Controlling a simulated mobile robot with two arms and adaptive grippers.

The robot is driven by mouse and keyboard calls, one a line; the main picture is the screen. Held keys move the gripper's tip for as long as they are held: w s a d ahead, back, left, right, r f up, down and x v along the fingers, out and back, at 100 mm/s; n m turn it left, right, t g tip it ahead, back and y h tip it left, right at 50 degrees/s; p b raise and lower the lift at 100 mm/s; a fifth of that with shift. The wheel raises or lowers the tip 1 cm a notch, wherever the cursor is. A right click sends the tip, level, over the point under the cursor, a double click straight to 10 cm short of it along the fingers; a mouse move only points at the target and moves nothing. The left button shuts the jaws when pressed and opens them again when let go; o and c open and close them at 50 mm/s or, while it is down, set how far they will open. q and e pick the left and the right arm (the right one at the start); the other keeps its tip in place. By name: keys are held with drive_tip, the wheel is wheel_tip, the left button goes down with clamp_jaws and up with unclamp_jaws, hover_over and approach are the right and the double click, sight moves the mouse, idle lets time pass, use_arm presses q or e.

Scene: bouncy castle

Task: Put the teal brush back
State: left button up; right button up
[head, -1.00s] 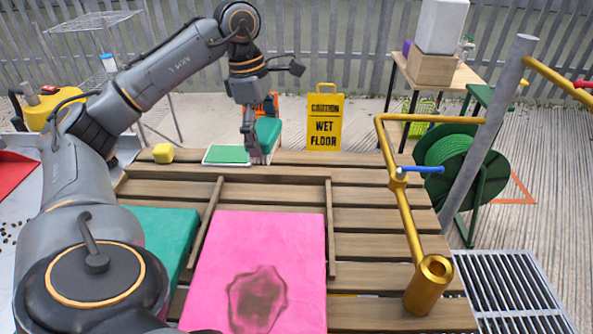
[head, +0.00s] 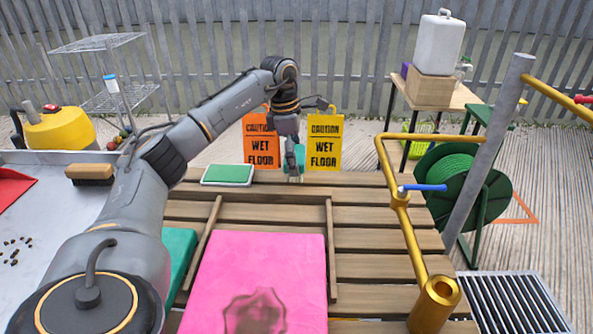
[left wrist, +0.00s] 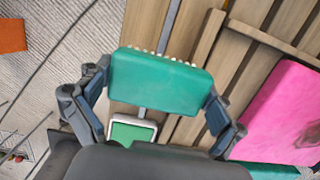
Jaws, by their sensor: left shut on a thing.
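The teal brush (left wrist: 160,80) is in my left gripper (left wrist: 155,100). In the left wrist view its smooth teal back faces the camera, pale bristle tips show along one long edge, and one finger is at each end. In the head view the left gripper (head: 293,165) is at the far edge of the slatted wooden table, and the brush (head: 291,173) is partly hidden by the fingers. I cannot tell whether the brush touches the table. My right gripper is not in view.
A green pad in a white tray (head: 228,174) lies just left of the gripper. A pink stained mat (head: 262,265) lies nearer. A brown brush (head: 90,174) rests on the grey surface at left. A gold pipe (head: 412,230) rises at right. Two caution signs (head: 324,142) stand beyond.

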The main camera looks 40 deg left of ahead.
use_arm(q)
drive_tip(key=shift+w+f, duration=0.35)
drive_tip(key=shift+f, duration=0.1)
wheel_tip(320, 180, down, 3)
drive_tip(key=shift+r+b, duration=0.2)
drive_tip(key=shift+b, duration=0.1)
drive_tip(key=shift+f, duration=0.2)
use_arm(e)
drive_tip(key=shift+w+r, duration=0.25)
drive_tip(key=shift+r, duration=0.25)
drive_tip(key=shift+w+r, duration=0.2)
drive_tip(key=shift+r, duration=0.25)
use_arm(q)
drive_tip(key=shift+f, duration=0.15)
drive_tip(key=o, duration=0.7)
